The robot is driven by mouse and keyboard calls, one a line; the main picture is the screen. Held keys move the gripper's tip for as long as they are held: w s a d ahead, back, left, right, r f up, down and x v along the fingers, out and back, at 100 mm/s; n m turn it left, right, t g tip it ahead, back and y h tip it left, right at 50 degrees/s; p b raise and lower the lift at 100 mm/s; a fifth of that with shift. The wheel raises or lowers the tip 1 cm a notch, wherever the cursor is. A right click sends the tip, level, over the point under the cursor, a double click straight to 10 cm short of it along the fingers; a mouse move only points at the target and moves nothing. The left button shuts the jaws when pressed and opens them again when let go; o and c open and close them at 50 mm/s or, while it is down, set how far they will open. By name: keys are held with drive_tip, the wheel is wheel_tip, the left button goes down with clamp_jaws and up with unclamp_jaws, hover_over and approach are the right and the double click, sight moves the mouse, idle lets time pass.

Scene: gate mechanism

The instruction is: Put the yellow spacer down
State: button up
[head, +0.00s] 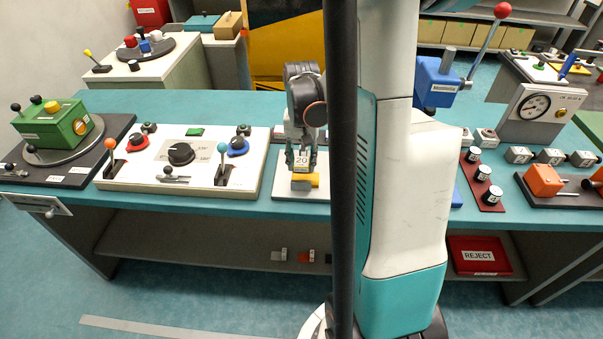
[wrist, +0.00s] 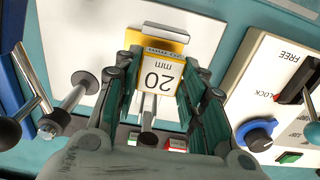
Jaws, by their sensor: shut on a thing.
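My gripper (head: 301,155) points down over a white panel (head: 285,186) on the teal bench. It is shut on the yellow spacer (wrist: 160,72), whose white face reads "20 mm". In the wrist view the spacer sits between the two finger pads. In the head view its white "20" label (head: 302,159) shows between the fingertips. A yellow piece with a grey part (wrist: 165,33) lies just beyond the spacer over the panel. I cannot tell whether the spacer touches it or the panel.
A white control panel (head: 255,160) with a blue knob (wrist: 257,133) and levers stands close on the left in the head view. A post with a ball end (wrist: 75,98) is near my fingers in the wrist view. A red REJECT tray (head: 479,256) sits on the lower shelf.

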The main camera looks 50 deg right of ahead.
sight(302, 178)
drive_tip(key=shift+f+b, duration=0.7)
drive_tip(key=shift+f, duration=1.5)
drive_tip(key=shift+f, duration=0.1)
drive_tip(key=o, duration=1.1)
wheel_tip(302, 178, up, 12)
drive_tip(key=p, duration=0.3)
drive_tip(key=shift+f+p, duration=0.2)
drive_tip(key=shift+p, duration=0.2)
drive_tip(key=shift+r, duration=0.3)
drive_tip(key=shift+a, duration=0.1)
